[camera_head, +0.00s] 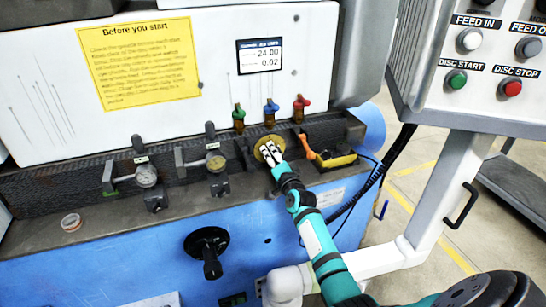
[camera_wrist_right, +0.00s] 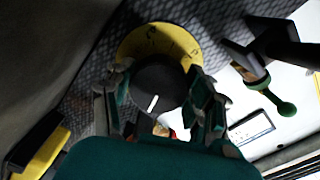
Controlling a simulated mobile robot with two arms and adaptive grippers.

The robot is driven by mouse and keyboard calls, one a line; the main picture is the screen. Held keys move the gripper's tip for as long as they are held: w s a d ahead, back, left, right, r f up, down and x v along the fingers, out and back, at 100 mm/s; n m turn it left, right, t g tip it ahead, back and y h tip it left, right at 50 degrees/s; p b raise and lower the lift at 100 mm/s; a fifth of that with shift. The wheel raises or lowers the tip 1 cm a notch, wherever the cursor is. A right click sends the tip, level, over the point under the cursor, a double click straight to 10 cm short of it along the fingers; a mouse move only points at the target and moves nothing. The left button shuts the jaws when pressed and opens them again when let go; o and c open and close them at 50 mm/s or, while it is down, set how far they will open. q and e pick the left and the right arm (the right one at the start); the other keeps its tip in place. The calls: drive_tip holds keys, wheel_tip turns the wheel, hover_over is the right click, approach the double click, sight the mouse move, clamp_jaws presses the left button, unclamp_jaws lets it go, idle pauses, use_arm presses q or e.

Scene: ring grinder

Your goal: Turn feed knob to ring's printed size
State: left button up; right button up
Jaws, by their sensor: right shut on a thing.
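The feed knob (camera_wrist_right: 158,80) is black with a white pointer mark, on a yellow dial (camera_wrist_right: 160,40) with dark markings. In the wrist view the mark shows on the knob's lower side. My right gripper (camera_wrist_right: 159,88) is shut on the knob, one finger on each side. In the head view the right gripper (camera_head: 270,150) covers the knob, and a bit of the yellow dial (camera_head: 258,147) shows around it. A display (camera_head: 260,56) above reads 24.00 and 0.02. A small round thing (camera_head: 71,222) lies on the left ledge; any print is unreadable. My left gripper is not in view.
Green, blue and red valve levers (camera_head: 270,108) stand just above the dial. Gauges (camera_head: 146,176) and a black crank (camera_head: 208,245) are to the left. A button panel (camera_head: 490,65) stands at right.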

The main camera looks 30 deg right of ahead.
idle(0.5)
drive_tip(key=o, duration=1.2)
drive_tip(key=shift+c, duration=0.2)
drive_tip(key=v, duration=1.2)
